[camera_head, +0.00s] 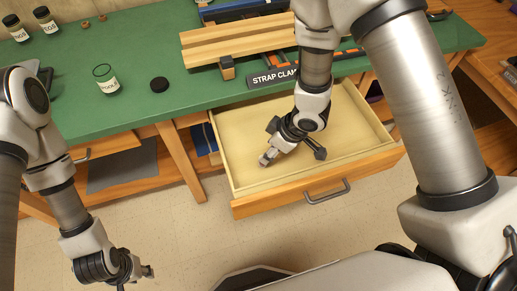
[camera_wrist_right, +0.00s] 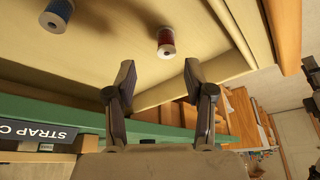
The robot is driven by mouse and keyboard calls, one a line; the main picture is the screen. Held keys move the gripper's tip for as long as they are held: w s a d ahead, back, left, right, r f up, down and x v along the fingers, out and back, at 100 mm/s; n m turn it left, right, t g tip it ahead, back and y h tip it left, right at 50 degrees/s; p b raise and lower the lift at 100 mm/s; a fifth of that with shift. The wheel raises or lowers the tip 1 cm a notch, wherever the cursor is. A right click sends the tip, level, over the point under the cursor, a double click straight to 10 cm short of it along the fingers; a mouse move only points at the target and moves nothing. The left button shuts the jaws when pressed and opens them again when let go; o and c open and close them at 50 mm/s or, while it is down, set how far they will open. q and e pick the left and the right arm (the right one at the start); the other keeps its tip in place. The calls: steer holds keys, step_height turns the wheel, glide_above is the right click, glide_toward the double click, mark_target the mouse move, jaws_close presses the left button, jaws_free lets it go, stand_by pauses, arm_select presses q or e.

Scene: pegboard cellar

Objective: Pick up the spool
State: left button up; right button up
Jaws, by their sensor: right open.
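Two spools lie in the open drawer (camera_head: 230,180) in the right wrist view. One is wound in dark red (camera_wrist_right: 166,40) with a pale end, and the other in blue (camera_wrist_right: 59,12), cut by the top edge. My right gripper (camera_wrist_right: 159,78) is open, with nothing between its fingers; the red spool shows beyond the gap, apart from them. In the head view my right gripper (camera_head: 297,140) is over the drawer, and I cannot make out either spool there. My left gripper (camera_head: 118,270) hangs low at the left, away from the drawer; its fingers are unclear.
The green bench top (camera_head: 140,45) is above the drawer, with a clear jar (camera_head: 106,82), a black lid (camera_head: 159,84) and other jars on its left. A wooden clamp (camera_head: 235,45) and a STRAP CLAMP sign (camera_head: 274,76) stand behind the drawer. Drawer walls surround the spools.

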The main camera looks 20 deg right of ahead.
steer(key=shift+s+a+f, duration=0.2)
steer(key=shift+a+f, duration=0.05)
steer(key=shift+f, duration=0.25)
steer(key=x, duration=0.5)
steer(key=shift+s+r, duration=0.15)
steer(key=shift+s, duration=0.05)
steer(key=c, duration=0.3)
steer(key=shift+w, duration=0.1)
steer(key=c, duration=0.5)
steer(key=shift+c, duration=0.2)
